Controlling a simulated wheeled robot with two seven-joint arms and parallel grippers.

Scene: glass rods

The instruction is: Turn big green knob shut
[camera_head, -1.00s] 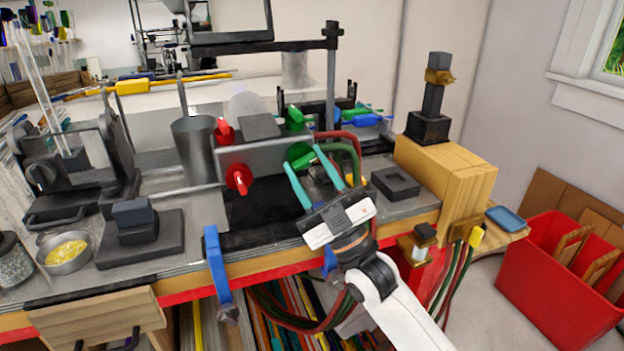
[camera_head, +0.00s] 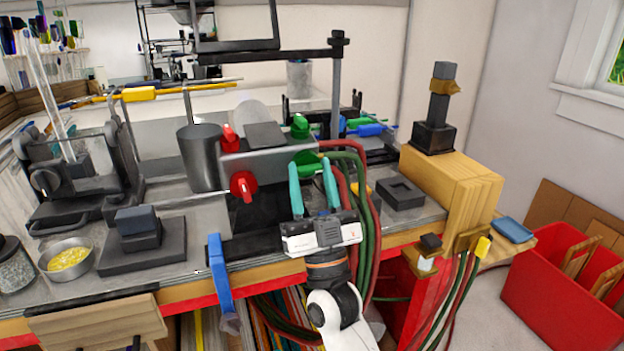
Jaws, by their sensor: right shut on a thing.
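The big green knob (camera_head: 306,159) is on the front right of the grey burner block (camera_head: 262,157). My right gripper (camera_head: 309,167) comes up from below, with its teal fingertips on either side of this knob, and is shut on it. The fingers and the angle hide part of the knob, so its exact turn is hard to read. A smaller green knob (camera_head: 299,124) stands on the block above it. My left gripper is not in view.
A red knob (camera_head: 243,186) is on the block's front left, with another red knob (camera_head: 229,137) above. Red and green hoses (camera_head: 366,212) hang just right of my right gripper. A dark cylinder (camera_head: 199,158) stands left of the block.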

